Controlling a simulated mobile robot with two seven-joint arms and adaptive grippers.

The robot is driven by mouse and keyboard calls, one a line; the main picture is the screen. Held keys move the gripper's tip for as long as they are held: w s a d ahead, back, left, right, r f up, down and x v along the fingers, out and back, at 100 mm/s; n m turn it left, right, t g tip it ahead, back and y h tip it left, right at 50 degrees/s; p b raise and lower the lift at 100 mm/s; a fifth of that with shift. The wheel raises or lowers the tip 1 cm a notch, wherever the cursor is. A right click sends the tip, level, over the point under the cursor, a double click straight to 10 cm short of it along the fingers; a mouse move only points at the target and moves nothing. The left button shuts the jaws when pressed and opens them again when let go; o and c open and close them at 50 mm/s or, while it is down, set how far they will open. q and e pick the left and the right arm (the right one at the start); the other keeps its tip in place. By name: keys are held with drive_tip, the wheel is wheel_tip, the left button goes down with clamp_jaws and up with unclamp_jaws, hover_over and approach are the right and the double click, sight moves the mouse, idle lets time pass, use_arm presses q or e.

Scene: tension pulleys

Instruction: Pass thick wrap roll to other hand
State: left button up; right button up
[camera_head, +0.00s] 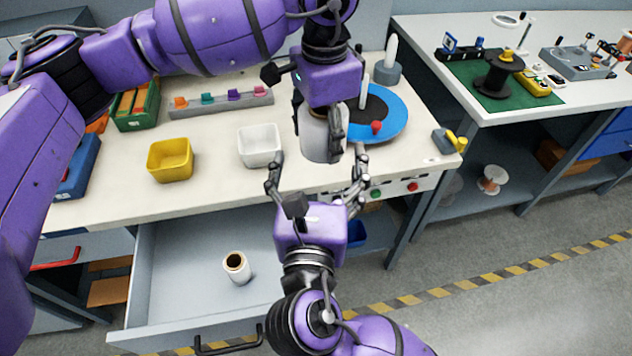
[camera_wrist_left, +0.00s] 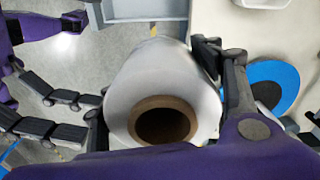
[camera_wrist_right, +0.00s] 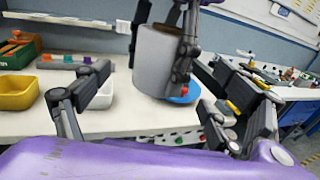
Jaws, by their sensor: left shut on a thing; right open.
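The thick wrap roll (camera_head: 318,138) is a wide white roll with a brown core, which shows end-on in the left wrist view (camera_wrist_left: 165,122). My left gripper (camera_head: 324,130) comes from above and is shut on the roll, one finger at each side, holding it upright above the table's front edge. My right gripper (camera_head: 317,178) points up from below, its fingers spread wide and empty. In the right wrist view the roll (camera_wrist_right: 156,62) hangs ahead of and between the open fingers, apart from them.
A thin wrap roll (camera_head: 236,267) stands in the open drawer (camera_head: 180,290). A yellow bin (camera_head: 170,160) and a white bin (camera_head: 260,146) stand on the table (camera_head: 110,200). A blue disc (camera_head: 393,112) lies behind the held roll. A second bench (camera_head: 450,90) is at right.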

sight(320, 146)
drive_tip(key=w, duration=0.6)
drive_tip(key=c, duration=1.4)
use_arm(q)
drive_tip(key=o, duration=1.6)
use_arm(e)
drive_tip(key=shift+c, duration=0.9)
use_arm(q)
wheel_tip(320, 146, up, 12)
